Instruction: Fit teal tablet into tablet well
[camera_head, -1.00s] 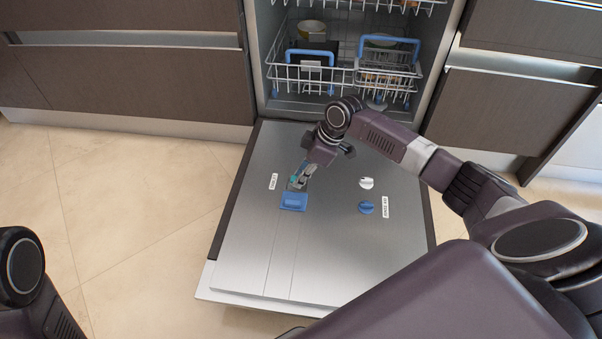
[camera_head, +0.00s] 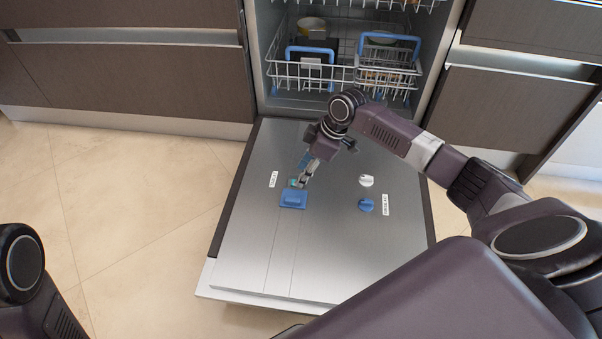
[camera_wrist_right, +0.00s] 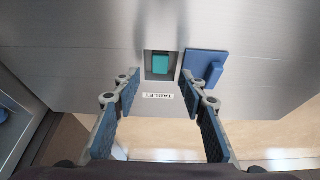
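The teal tablet (camera_wrist_right: 161,65) lies inside the dark square tablet well (camera_wrist_right: 149,66) in the right wrist view, within its rim. Whether it is fully seated I cannot tell. In the head view the tablet (camera_head: 293,183) shows as a small teal patch beside my fingers. My right gripper (camera_wrist_right: 161,88) is open and empty, its two blue-padded fingers well apart, just above the well and its TABLET label. In the head view the right gripper (camera_head: 303,180) partly covers the well. My left gripper is not in view; only part of the left arm shows at lower left.
The blue well lid (camera_wrist_right: 205,67) stands open beside the well. A white cap (camera_head: 366,181) and a blue knob (camera_head: 366,206) sit further right on the lowered dishwasher door (camera_head: 330,250). The loaded rack (camera_head: 300,75) is behind. The door's front half is clear.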

